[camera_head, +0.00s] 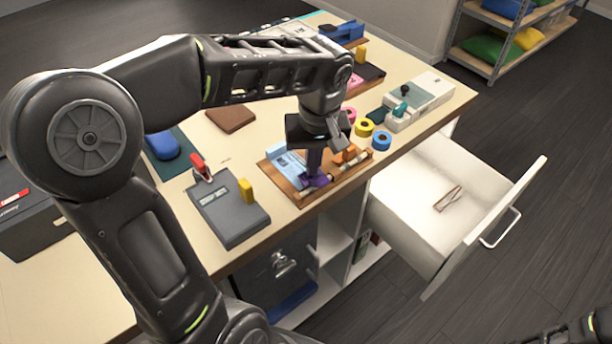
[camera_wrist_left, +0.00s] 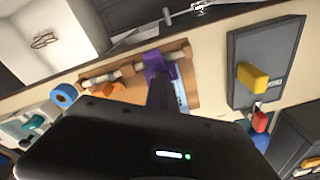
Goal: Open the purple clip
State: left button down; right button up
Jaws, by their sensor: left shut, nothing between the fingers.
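The purple clip (camera_head: 317,181) is at the front edge of a wooden tray (camera_head: 301,199), around or on a pale rod that runs along that edge. It also shows in the left wrist view (camera_wrist_left: 154,56). My left gripper (camera_head: 314,172) points down at the clip, its fingers shut with nothing between them. The fingertips (camera_wrist_left: 159,82) overlap the clip in both views; I cannot tell whether they touch it. The gripper hides part of the clip, so I cannot tell whether it is open.
A grey board (camera_head: 228,217) with a yellow piece lies left. An open white drawer (camera_head: 413,217) juts out at the front right.

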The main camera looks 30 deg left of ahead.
pick_arm(q)
jog(key=s+d+f+h, duration=0.1)
jog(key=s+d+f, duration=0.1)
jog(key=d, duration=0.4)
notch_tip(320, 180, up, 10)
jog(key=d+p, duration=0.1)
jog(key=p, duration=0.5)
jog(key=shift+f+g+p, duration=0.2)
jog(key=shift+g+p, duration=0.1)
dwell(1.1)
